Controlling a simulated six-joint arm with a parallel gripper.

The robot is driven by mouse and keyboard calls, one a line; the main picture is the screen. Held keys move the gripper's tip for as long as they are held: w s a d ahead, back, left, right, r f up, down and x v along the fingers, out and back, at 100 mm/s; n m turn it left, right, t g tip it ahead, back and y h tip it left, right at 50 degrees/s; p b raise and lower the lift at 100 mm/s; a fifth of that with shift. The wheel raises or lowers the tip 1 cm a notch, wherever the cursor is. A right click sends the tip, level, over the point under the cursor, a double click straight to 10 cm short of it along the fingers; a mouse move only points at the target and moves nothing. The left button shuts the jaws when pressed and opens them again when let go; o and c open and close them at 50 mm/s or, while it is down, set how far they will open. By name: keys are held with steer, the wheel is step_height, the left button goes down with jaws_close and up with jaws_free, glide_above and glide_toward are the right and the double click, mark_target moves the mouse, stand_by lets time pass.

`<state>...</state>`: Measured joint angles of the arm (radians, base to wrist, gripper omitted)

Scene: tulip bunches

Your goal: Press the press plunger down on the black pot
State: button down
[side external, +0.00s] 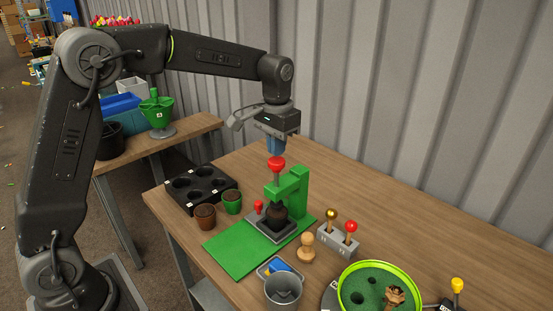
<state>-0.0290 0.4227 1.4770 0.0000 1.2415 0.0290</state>
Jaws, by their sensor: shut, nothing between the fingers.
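The green press (297,188) stands on a green base plate (232,252) on the wooden table. Its plunger has a red ball knob (277,163) on top. The black pot (277,218) sits under the press arm in a grey square tray (262,234). My gripper (275,152) points down, its blue fingers shut and empty, right above the red knob. I cannot tell whether the fingertips touch the knob. The plunger's lower end is hard to make out against the dark pot.
A black tray with round holes (228,184), a brown pot (205,217) and a green pot (232,203) stand left of the press. A wooden peg (306,247), a grey lever block (338,243), a grey bucket (283,290) and a green round tray (372,308) stand in front and right.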

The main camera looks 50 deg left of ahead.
mark_target(277, 160)
steer(key=shift+f, duration=2.35)
steer(key=shift+r, duration=3.85)
